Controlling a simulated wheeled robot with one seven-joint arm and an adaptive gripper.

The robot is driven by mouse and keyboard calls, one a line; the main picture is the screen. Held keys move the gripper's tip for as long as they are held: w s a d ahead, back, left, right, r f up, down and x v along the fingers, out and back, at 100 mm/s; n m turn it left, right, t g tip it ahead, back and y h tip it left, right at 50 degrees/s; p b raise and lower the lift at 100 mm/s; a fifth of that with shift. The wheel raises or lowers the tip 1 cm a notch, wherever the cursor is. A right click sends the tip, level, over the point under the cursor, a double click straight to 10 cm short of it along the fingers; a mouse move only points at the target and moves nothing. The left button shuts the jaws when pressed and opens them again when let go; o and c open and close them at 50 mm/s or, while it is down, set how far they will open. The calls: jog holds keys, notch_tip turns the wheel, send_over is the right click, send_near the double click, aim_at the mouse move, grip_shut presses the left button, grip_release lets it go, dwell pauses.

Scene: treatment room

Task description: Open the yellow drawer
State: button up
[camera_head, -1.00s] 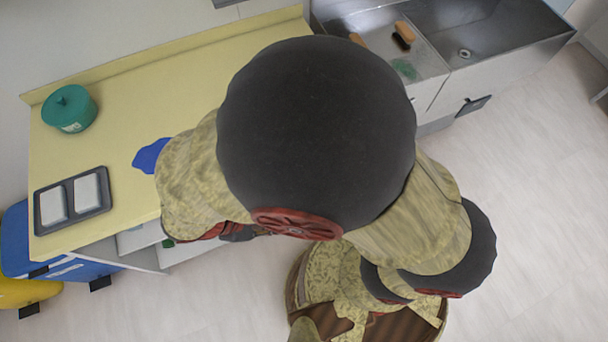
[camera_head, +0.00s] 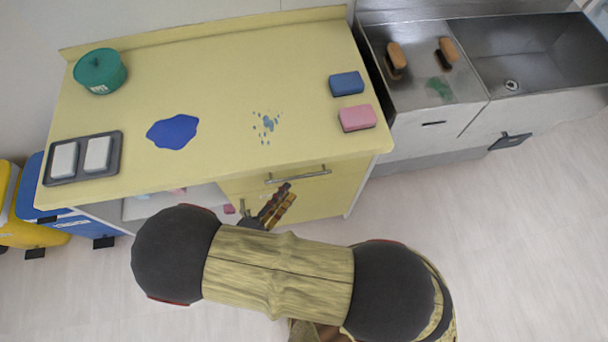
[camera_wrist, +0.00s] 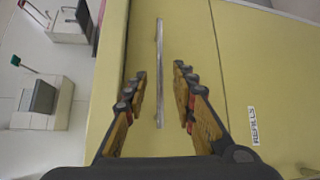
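The yellow drawer (camera_head: 346,173) is in the cabinet front just below the worktop edge and looks shut. Its long metal bar handle (camera_head: 300,177) shows clear of my fingers at the right end in the head view. In the wrist view the handle (camera_wrist: 159,60) stands upright on the yellow drawer front (camera_wrist: 195,30). My gripper (camera_head: 282,197) is in front of the drawer, close to the handle. In the wrist view my gripper (camera_wrist: 160,75) is open, with one finger on each side of the handle's line; I cannot tell any contact.
A panel with a "REFILLS" label (camera_wrist: 253,125) lies beside the drawer in the wrist view. The yellow worktop (camera_head: 235,85) holds a green pot (camera_head: 100,72), a grey tray (camera_head: 80,178) and sponges (camera_head: 346,84). A sink (camera_head: 525,55) stands right; bins (camera_head: 55,215) stand left.

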aim_at(300, 176)
jog(key=b+x, duration=0.2)
jog(key=x, duration=0.6)
jog(key=shift+s, duration=0.1)
jog(key=shift+c, duration=1)
jog(key=c, duration=0.4)
grip_shut()
